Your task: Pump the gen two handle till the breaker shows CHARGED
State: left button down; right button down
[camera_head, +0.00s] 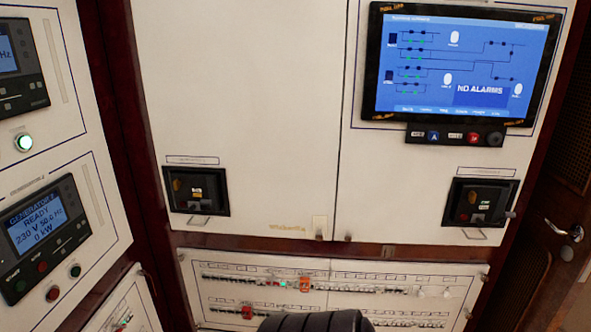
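Two black breaker units are set in the white cabinet fronts. The left breaker (197,190) has small yellow and white flags on its face. The right breaker (480,202) has small light and reddish marks. Their labels and flags are too small to read, so I cannot tell which is gen two or whether either shows CHARGED. I cannot make out a pump handle clearly on either one. Neither of my grippers shows. A black ribbed part (315,322), which seems to be mine, comes in at the bottom edge.
A generator display (38,226) at left reads READY, 230 V, 0 kW. A wall screen (462,62) at upper right reads NO ALARMS. A row panel of small switches (330,292) runs below. A door handle (563,231) is at far right. The cabinet fronts are unobstructed.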

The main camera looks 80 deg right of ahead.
aim_at(505, 215)
jog(key=k+l+z, duration=0.4)
jog(key=k, duration=0.2)
jog(key=j+z, duration=0.1)
jog(key=z, duration=2.85)
